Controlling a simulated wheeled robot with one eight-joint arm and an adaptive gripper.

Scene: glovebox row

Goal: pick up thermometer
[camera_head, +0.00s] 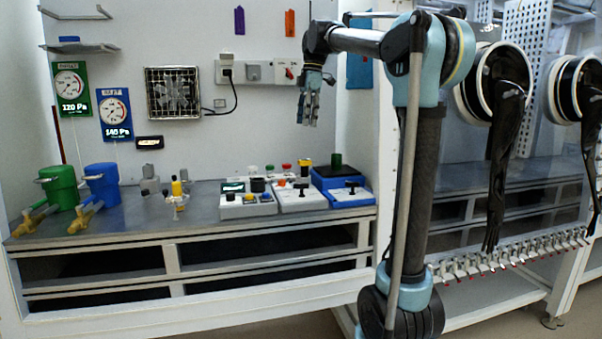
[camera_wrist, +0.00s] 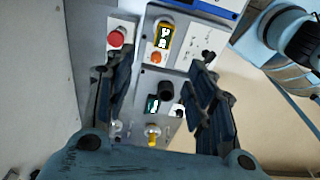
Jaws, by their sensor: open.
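I cannot pick out a thermometer with certainty in either view. My gripper (camera_head: 310,112) hangs fingers down, well above the back right part of the bench, and holds nothing. In the wrist view my gripper (camera_wrist: 163,72) is open, with its dark fingers apart to the left and right. Between and beyond them is a small yellow-framed display (camera_wrist: 163,37) on a grey instrument box, with an orange button below it. A nearer grey box (camera_wrist: 146,78) has a black knob and a green display. None of these touches my fingers.
The bench (camera_head: 140,213) carries a green canister (camera_head: 60,186), a blue canister (camera_head: 102,184), small yellow-topped glassware (camera_head: 177,190) and a blue instrument box (camera_head: 345,193). Wall gauges (camera_head: 71,90) hang at left. Black gloves (camera_head: 505,150) hang at right. Air around my gripper is clear.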

